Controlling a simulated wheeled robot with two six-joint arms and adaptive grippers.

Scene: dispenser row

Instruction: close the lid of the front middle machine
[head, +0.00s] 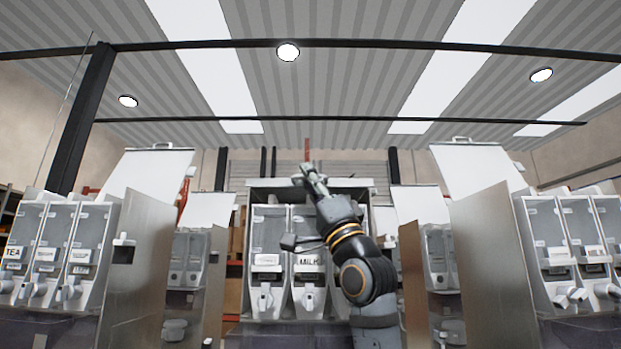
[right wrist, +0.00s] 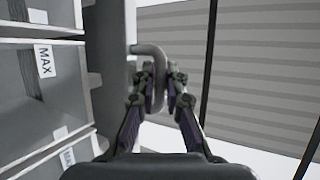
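The front middle machine (head: 252,308) stands at the centre of the head view, with light canisters, one labelled MILK. Its lid (head: 348,182) lies roughly level across the top; I cannot tell whether it rests fully down. My right gripper (head: 311,178) is at the lid's front edge, its arm passing in front of the machine's right part. In the right wrist view its fingers (right wrist: 160,76) are on both sides of the curved lid handle (right wrist: 158,98) and appear shut on it. The lid's grey edge (right wrist: 114,75) is just left of the handle. My left gripper is not in view.
A left machine (head: 140,265) and a right machine (head: 492,262) flank the middle one, both with raised lids. More machines (head: 190,262) stand behind. Canisters with MAX marks (right wrist: 35,100) show close on the left in the right wrist view.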

